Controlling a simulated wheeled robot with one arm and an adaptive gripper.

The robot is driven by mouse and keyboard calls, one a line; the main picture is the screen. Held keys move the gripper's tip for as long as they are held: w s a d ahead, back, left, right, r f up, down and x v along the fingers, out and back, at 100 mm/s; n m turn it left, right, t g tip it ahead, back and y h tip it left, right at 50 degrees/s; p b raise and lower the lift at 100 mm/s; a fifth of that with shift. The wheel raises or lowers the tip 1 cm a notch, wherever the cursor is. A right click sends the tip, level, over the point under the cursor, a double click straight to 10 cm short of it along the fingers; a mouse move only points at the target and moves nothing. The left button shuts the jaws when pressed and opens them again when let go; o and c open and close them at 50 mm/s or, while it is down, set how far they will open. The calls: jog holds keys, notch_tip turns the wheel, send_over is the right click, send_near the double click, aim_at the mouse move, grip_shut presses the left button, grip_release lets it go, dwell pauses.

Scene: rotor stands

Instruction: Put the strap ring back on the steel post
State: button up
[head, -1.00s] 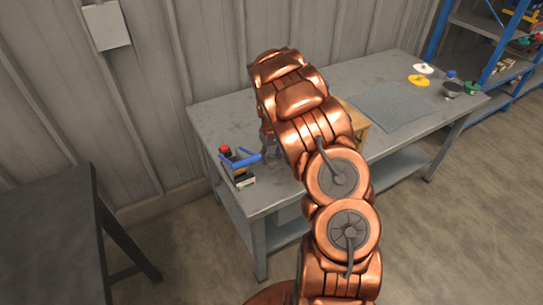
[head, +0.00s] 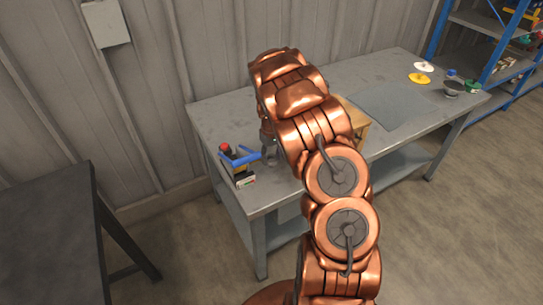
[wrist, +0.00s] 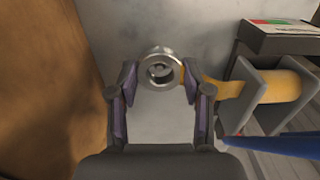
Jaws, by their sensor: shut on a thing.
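In the wrist view, my gripper (wrist: 159,76) is shut on the strap ring (wrist: 147,62), a shiny steel ring between its fingertips. A yellow strap (wrist: 222,88) runs from it to the right, to a grey holder (wrist: 262,82) with a yellow roll. A small round form shows inside the ring. I cannot tell whether it is the top of the steel post or how high the ring is. In the head view, the tip of my gripper (head: 268,154) shows at the near left of the bench, and my arm hides the ring and post.
The grey workbench (head: 225,115) has a wooden block (head: 356,125), a grey mat (head: 385,105) and a yellow disc (head: 419,78). A blue-handled tool (head: 240,160) and small boxes (head: 243,180) lie close left of my gripper. A dark table (head: 45,230) stands at the left.

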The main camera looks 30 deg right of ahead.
jog(key=shift+f+b, duration=0.4)
jog(key=shift+f, duration=0.5)
jog(key=o, duration=1.2)
jog(key=shift+c, duration=0.2)
jog(key=shift+o, duration=0.4)
jog(key=o, duration=0.3)
jog(key=shift+r, duration=0.15)
jog(key=shift+r, duration=4.4)
